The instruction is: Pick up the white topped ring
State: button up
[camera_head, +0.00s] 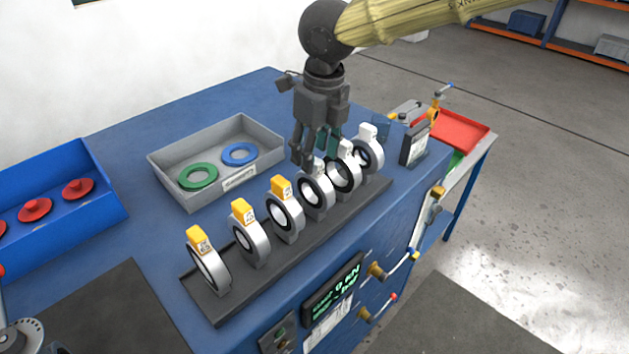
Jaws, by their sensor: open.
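Three white topped rings stand upright at the far right end of a dark rack (235,292): a near one (317,205), a middle one (353,187) and a far one (377,153). My gripper (318,153) is open and points down just above and behind the near and middle white topped rings. Its fingers overlap their tops in the picture; I cannot tell whether they touch. Three similar rings with yellow tops, (213,275), (257,243) and (291,218), fill the left part of the rack.
A grey tray (172,178) with a green ring (183,179) and a blue ring (252,155) lies behind the rack. A blue bin (98,213) with red parts is at left. A dark upright device (414,146) and red tray (462,133) are at right.

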aim_at(313, 175)
jog(key=shift+s+f, duration=0.25)
jog(key=shift+s, duration=0.6)
jog(key=w+f+p, duration=0.1)
jog(key=w+f, duration=0.2)
jog(key=shift+a+f+p, duration=0.1)
jog(key=shift+p, duration=0.2)
jog(key=shift+s+f+p, duration=0.25)
jog(key=shift+f+p, duration=0.25)
jog(key=shift+f, duration=0.4)
jog(key=shift+s+f, duration=0.25)
jog(key=shift+s, duration=0.05)
jog(key=shift+a+f, duration=0.15)
jog(key=shift+f, duration=0.05)
jog(key=shift+w+f, duration=0.35)
jog(key=shift+w, duration=0.05)
jog(key=shift+s+r, duration=0.15)
jog(key=shift+s, duration=0.15)
jog(key=c, duration=1)
jog(key=shift+w, duration=0.1)
grip_shut()
